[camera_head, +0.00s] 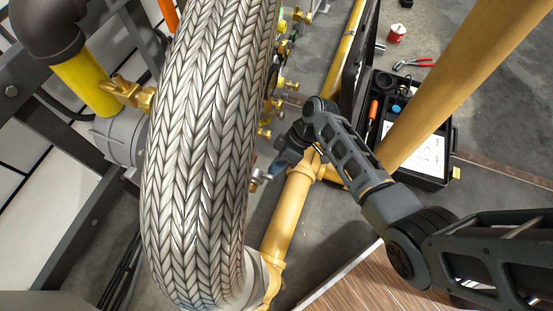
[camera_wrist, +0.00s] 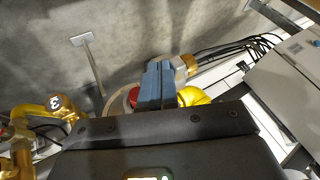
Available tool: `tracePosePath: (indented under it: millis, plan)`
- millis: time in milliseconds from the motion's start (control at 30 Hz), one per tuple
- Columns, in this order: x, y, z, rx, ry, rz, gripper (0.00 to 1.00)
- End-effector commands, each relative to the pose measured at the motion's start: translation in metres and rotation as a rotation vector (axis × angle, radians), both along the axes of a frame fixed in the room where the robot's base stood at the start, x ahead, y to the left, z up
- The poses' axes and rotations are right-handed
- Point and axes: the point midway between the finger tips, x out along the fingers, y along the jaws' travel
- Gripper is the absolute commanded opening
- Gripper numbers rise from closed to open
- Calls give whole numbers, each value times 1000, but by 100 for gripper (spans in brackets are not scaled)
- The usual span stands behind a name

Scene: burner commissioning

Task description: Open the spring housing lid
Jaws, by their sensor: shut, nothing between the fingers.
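My gripper (camera_wrist: 157,84) is shut and empty, its blue fingers together in the middle of the wrist view. In the head view my gripper (camera_head: 284,160) is small, to the right of the braided hose, close to the yellow pipe. Behind the fingers in the wrist view are a red part (camera_wrist: 133,97) and a yellow rounded part (camera_wrist: 193,96), both partly hidden. I cannot make out the spring housing lid for certain in either view, nor whether the fingers touch anything.
A large braided metal hose (camera_head: 200,150) fills the left middle of the head view. Several brass fittings line its right side. A yellow pipe (camera_head: 288,215) runs beside my arm. An open black toolbox (camera_head: 432,165) and red-handled pliers (camera_head: 415,63) lie on the floor.

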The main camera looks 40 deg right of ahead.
Motion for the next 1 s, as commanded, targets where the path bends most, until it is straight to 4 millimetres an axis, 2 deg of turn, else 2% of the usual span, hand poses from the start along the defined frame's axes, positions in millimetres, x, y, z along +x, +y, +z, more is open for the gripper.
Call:
tracePosePath:
  millis: [33, 367, 1000]
  plan:
    - [-4, 3, 5, 1, 3, -28, 0]
    - [-18, 19, 3, 1, 1, -250, 0]
    - [-23, 30, 0, 0, 1, -250, 0]
